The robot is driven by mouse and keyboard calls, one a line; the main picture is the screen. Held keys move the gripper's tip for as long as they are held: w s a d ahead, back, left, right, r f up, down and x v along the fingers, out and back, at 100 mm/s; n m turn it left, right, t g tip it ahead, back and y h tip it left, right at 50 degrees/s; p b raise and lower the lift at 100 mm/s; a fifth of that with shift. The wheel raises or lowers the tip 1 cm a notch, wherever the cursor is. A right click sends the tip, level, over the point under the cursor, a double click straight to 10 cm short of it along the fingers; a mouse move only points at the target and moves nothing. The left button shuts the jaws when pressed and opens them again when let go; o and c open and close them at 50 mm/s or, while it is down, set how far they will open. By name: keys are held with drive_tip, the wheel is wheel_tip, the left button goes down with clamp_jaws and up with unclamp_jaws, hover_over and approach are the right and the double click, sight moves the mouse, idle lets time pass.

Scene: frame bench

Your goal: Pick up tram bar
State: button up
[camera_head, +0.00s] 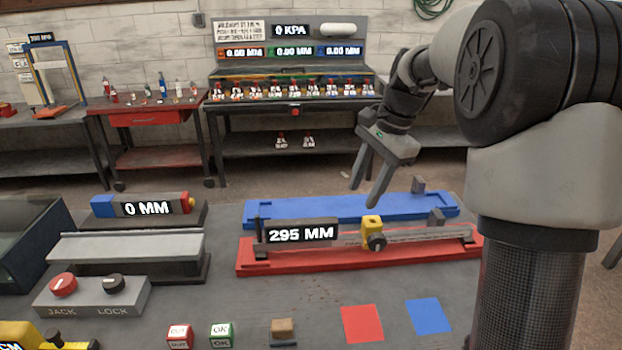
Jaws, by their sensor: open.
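The tram bar (410,236) appears to be the long grey bar with a dark "295 MM" display at its left end. It lies lengthwise along a red tray (300,264). A yellow slider (371,226) with a black knob sits near its middle, and upright pieces stand at its ends. My gripper (364,195) is open and empty, with its two grey fingers pointing down. In the picture it is just above the slider, over the blue tray (345,208) behind the bar. The fingers look apart from the bar; the exact height cannot be told.
A "0 MM" gauge block (145,208), a grey rail (125,246) and a JACK/LOCK box (92,296) stand at left. Red (362,323) and blue (428,316) squares, marked cubes and a small brown block (283,328) lie at the front. Other benches stand behind.

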drive_tip(key=w+d+f+m+g+y+p, duration=0.1)
drive_tip(key=w+d+f+m+y+p, duration=0.15)
drive_tip(key=w+m+p, duration=0.35)
drive_tip(key=n+b, duration=0.1)
drive_tip(key=b, duration=0.1)
hover_over(342, 236)
drive_tip(key=d, duration=0.2)
drive_tip(key=shift+h, duration=0.25)
drive_tip(key=f, duration=1.2)
drive_tip(key=shift+a+f, duration=0.25)
drive_tip(key=shift+d+x, duration=0.15)
drive_tip(key=shift+x, duration=1.2)
drive_tip(key=shift+d+x, duration=0.15)
drive_tip(key=shift+x, duration=1.25)
drive_tip(key=shift+s, duration=0.1)
drive_tip(key=shift+c, duration=0.5)
clamp_jaws()
